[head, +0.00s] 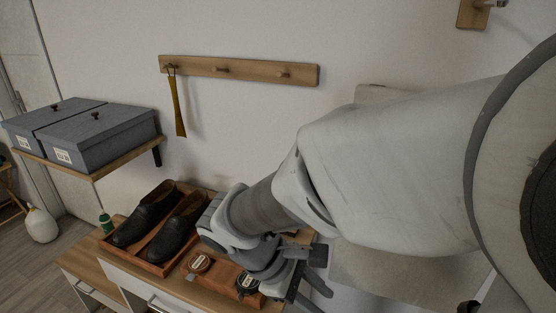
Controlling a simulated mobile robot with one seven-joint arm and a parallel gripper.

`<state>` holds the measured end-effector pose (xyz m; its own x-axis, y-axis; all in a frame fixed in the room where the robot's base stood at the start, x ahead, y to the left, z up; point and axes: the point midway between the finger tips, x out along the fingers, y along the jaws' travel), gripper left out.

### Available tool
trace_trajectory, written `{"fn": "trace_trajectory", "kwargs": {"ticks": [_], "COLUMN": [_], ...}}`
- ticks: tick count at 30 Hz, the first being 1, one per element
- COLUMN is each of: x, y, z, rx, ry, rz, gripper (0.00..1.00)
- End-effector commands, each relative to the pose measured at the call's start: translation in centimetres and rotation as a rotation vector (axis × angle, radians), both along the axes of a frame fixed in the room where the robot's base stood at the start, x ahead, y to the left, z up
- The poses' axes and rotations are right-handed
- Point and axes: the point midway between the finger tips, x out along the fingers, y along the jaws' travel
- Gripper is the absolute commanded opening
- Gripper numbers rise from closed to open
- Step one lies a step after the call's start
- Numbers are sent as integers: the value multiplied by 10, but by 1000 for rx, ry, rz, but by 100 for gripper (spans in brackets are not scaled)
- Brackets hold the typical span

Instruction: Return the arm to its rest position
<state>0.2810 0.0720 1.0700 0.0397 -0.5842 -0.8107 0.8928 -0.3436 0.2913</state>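My arm reaches in from the right and covers much of the right half of the head view. My gripper (311,288) is at its lower end, low in the middle of the picture, over or just beside the right end of the wooden cabinet top. Its dark fingers point downward. I cannot tell whether they are apart or shut, and no held thing shows between them. The cabinet (185,289) is partly hidden by the arm.
On the cabinet, a tray (150,267) holds black shoes (172,240); round tins (199,262) stand close to my gripper. A wall shelf (128,157) holds two grey boxes (97,138). A peg rail (240,71) with a hanging shoehorn (177,106) is above.

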Motion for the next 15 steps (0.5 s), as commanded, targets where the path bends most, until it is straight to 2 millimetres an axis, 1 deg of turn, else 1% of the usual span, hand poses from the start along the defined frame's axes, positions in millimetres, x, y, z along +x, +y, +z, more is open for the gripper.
{"fn": "trace_trajectory", "kwargs": {"ticks": [1,3,8,15], "x": [-3,-7,-16,-26], "y": [-10,-19,-36,-56], "z": [8,16,34,64], "rx": [63,147,333,600], "ry": [-40,-92,-226,-468], "rz": [-77,-172,-386,-682], "gripper": [35,35,35,35]}}
